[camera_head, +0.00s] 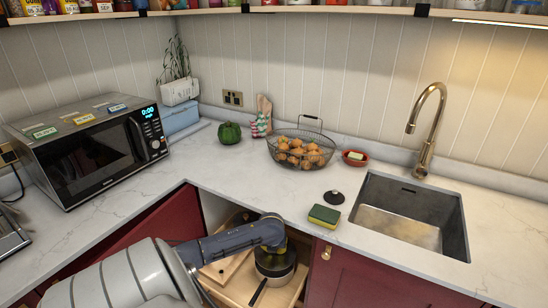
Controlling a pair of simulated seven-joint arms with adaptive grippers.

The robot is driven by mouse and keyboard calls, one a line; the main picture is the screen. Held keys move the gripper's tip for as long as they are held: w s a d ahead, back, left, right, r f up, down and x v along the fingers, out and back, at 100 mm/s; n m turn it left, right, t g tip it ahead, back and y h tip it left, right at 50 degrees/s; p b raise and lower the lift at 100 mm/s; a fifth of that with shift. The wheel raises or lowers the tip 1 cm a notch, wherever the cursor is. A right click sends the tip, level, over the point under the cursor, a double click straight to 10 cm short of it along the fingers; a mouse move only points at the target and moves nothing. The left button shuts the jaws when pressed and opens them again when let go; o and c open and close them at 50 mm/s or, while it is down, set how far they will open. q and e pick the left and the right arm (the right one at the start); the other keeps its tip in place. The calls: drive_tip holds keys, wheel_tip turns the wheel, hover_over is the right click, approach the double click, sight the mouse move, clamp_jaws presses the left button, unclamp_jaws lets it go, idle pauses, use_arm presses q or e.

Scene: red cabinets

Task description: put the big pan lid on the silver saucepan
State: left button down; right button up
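An open drawer (240,290) below the counter corner holds a dark-looking pan (276,281) with a black handle (258,292) pointing down-left. I cannot tell whether this is the silver saucepan, or whether a lid lies on it. My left arm reaches in from the lower left. My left gripper (277,248) points down directly over the pan; its fingers are too small and dark to tell open from shut, or whether they touch anything. My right gripper is not in view. No big pan lid can be clearly made out.
The sink (412,215) is at right.

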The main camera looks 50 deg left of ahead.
sight(275, 255)
use_arm(q)
drive_tip(key=shift+s+f, duration=0.1)
drive_tip(key=shift+f, duration=2.15)
drive_tip(key=shift+f, duration=0.5)
drive_tip(key=c, duration=1.3)
unclamp_jaws()
drive_tip(key=shift+c, duration=0.2)
drive_tip(key=shift+s+d+r, duration=0.15)
drive_tip(key=shift+r, duration=0.35)
drive_tip(key=v, duration=0.4)
drive_tip(key=s+d, duration=0.8)
drive_tip(key=s, duration=0.1)
drive_tip(key=shift+f, duration=0.1)
